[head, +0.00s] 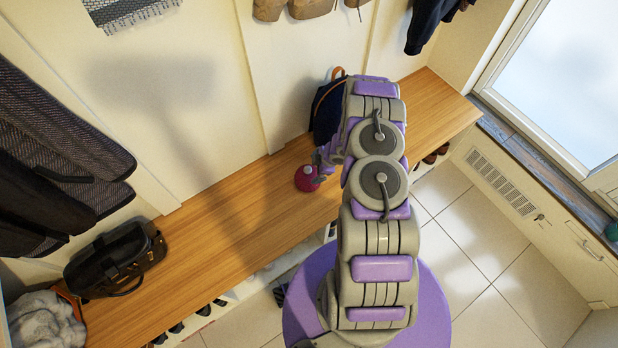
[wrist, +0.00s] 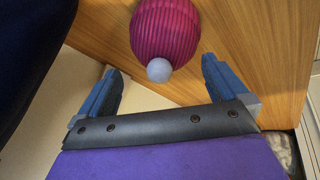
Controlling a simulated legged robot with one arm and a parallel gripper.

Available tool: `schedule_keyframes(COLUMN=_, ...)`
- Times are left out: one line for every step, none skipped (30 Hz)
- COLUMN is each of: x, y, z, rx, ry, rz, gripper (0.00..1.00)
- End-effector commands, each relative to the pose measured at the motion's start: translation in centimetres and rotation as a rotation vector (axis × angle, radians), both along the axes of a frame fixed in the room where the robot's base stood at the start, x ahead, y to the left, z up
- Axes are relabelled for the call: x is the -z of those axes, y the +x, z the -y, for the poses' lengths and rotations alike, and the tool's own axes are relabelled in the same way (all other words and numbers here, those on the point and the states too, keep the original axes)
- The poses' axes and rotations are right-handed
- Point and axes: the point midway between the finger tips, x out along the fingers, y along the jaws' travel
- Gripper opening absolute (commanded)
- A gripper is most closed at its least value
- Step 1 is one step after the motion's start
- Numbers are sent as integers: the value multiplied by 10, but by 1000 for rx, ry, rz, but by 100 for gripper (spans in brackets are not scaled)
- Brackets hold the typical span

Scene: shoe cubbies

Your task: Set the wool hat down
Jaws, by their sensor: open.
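The wool hat (head: 307,178) is a ribbed magenta cap with a grey pompom. It rests on the wooden bench top (head: 235,215), just left of my gripper (head: 322,164) in the head view. In the wrist view the hat (wrist: 165,32) lies at the top centre, its pompom toward me. My gripper (wrist: 160,92) is open there, its two blue fingers apart and nothing between them. The hat lies beyond the fingertips. My arm hides part of the bench in the head view.
A dark backpack (head: 325,112) stands on the bench behind my gripper. A black handbag (head: 115,258) sits at the bench's left end. Shoes (head: 190,318) show under the front edge. Coats (head: 50,170) hang at left. The bench between handbag and hat is clear.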

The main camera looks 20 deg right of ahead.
Motion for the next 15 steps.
schedule_keyframes(x=2, y=1, z=-3, rx=-2, ry=-1, rz=-1, gripper=100)
schedule_keyframes(x=4, y=2, z=-5, rx=-3, ry=-2, rz=0, gripper=100)
schedule_keyframes(x=8, y=3, z=-8, rx=-3, ry=-2, rz=0, gripper=100)
schedule_keyframes(x=11, y=4, z=-10, rx=-4, ry=-3, rz=0, gripper=100)
schedule_keyframes(x=15, y=5, z=-13, rx=-4, ry=-2, rz=-1, gripper=100)
schedule_keyframes(x=20, y=6, z=-16, rx=-4, ry=-2, rz=-1, gripper=100)
schedule_keyframes(x=24, y=7, z=-18, rx=-4, ry=-2, rz=-1, gripper=100)
schedule_keyframes(x=28, y=8, z=-20, rx=-3, ry=-1, rz=-1, gripper=100)
schedule_keyframes(x=32, y=9, z=-22, rx=-2, ry=-1, rz=-2, gripper=100)
schedule_keyframes(x=36, y=10, z=-22, rx=-3, ry=-1, rz=-2, gripper=100)
schedule_keyframes(x=39, y=11, z=-22, rx=-2, ry=1, rz=-2, gripper=100)
schedule_keyframes(x=42, y=12, z=-23, rx=-2, ry=1, rz=-2, gripper=100)
schedule_keyframes(x=44, y=13, z=-24, rx=-2, ry=1, rz=-2, gripper=100)
schedule_keyframes(x=45, y=13, z=-25, rx=-2, ry=1, rz=-2, gripper=100)
schedule_keyframes(x=45, y=14, z=-25, rx=-2, ry=0, rz=-1, gripper=100)
